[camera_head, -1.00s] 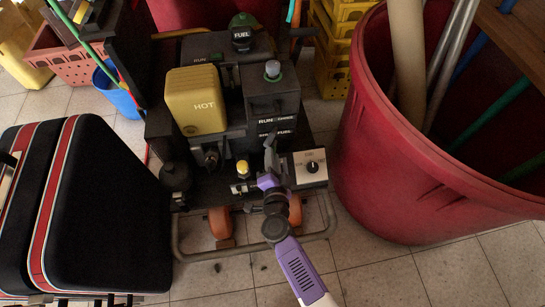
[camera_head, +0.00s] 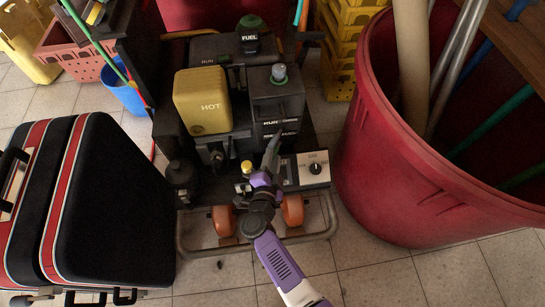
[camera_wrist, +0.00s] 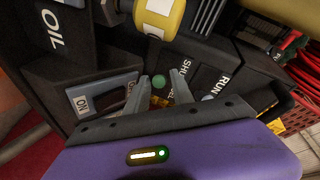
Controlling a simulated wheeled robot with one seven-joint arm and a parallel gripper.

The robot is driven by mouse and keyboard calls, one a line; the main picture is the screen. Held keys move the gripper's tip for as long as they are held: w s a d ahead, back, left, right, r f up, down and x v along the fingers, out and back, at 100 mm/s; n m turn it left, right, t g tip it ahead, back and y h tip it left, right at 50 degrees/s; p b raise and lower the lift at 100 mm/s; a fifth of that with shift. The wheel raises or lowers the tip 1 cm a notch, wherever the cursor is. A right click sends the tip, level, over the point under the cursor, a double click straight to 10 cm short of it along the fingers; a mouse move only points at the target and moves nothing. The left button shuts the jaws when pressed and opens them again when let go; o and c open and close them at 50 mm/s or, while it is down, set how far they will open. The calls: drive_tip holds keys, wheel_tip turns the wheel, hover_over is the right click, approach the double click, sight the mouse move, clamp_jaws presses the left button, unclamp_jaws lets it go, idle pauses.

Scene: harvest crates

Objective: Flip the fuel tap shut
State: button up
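The dark generator (camera_head: 230,110) stands on a wheeled frame, with fuel and choke labels on its front. My gripper (camera_head: 274,142) is in front of those labels and covers part of the panel in the head view. In the wrist view my gripper (camera_wrist: 161,76) has its two grey fingers apart, with nothing clearly held between them. A small round green part (camera_wrist: 158,84), perhaps the fuel tap, shows between the fingers beside SHUT lettering. Part of a label below it is covered by the fingers. I cannot tell the tap's lever position or whether the fingers touch it.
A large red bin (camera_head: 430,190) stands at right, and a black case with red stripes (camera_head: 110,210) at left.

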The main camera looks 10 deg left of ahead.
drive_tip(key=p+v, duration=0.4)
drive_tip(key=v, duration=0.3)
drive_tip(key=shift+s, duration=0.4)
drive_tip(key=shift+a, duration=0.1)
